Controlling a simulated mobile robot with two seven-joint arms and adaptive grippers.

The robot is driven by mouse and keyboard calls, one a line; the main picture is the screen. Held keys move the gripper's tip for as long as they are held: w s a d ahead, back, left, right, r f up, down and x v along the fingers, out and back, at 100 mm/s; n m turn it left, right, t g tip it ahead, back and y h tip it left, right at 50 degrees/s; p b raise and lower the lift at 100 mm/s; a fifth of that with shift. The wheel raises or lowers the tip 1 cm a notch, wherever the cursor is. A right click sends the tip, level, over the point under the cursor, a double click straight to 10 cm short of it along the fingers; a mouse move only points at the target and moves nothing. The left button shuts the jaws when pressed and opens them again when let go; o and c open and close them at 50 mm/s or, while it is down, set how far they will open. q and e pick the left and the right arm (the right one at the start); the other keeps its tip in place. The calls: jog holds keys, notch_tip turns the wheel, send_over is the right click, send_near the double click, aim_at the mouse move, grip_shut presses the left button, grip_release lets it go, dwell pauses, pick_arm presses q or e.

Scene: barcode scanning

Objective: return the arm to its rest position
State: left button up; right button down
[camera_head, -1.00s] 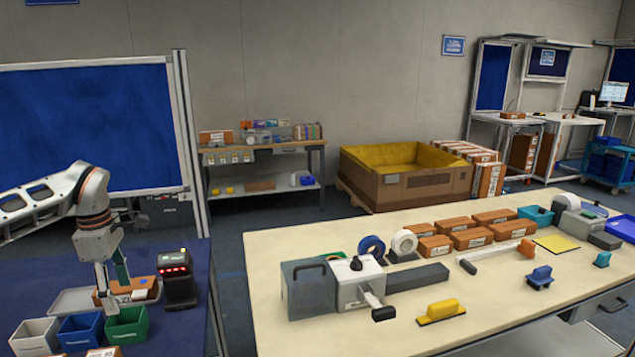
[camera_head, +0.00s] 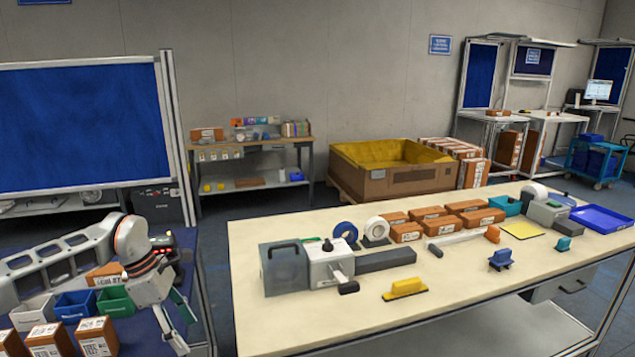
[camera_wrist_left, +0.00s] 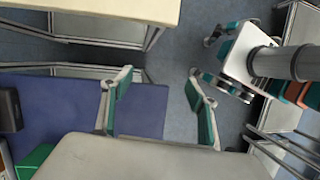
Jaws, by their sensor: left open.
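My left gripper (camera_head: 181,328) is at the lower left of the head view, past the right side of the small bins and pointing down by the blue table's right edge. In the left wrist view its two green-padded fingers (camera_wrist_left: 158,100) are spread apart with nothing between them. Below them show the blue table top (camera_wrist_left: 70,105) and the floor. My left arm comes in from the left, bent, and partly hides a black device with red lights (camera_head: 163,246). My right gripper does not show in the head view.
White, blue (camera_head: 75,305) and green (camera_head: 115,301) bins and several brown labelled boxes (camera_head: 97,337) stand on the blue table. A cream workbench (camera_head: 330,325) with tools, tape rolls and boxes stands to the right. Floor shows in the gap between the tables.

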pick_arm(q)
jog(key=s+d+f+n+h, duration=0.1)
jog(key=s+d+f+h, duration=0.2)
jog(key=d, duration=0.7)
jog(key=s+d+f+n+h, duration=0.1)
jog(key=s+d+h, duration=0.3)
jog(key=d, duration=0.7)
jog(key=s+d+r+n+t+h, duration=0.2)
jog(key=d+n+h, duration=0.2)
jog(key=d+n, duration=0.2)
jog(key=s+d+r+n+t+h, duration=0.2)
jog(key=d+n+t+h, duration=0.1)
jog(key=d+n, duration=0.2)
jog(key=a+f+n+t+y, duration=1)
jog(key=a+f+n+t, duration=0.15)
jog(key=n, duration=1.25)
jog(key=s+a+f+n+g+y, duration=0.5)
jog(key=s+a+f+n, duration=0.5)
jog(key=s+f, duration=0.4)
jog(key=shift+s+a+f+y, duration=0.2)
jog(key=shift+s+a+y, duration=0.2)
jog(key=shift+s+a, duration=0.35)
jog(key=shift+g, duration=0.25)
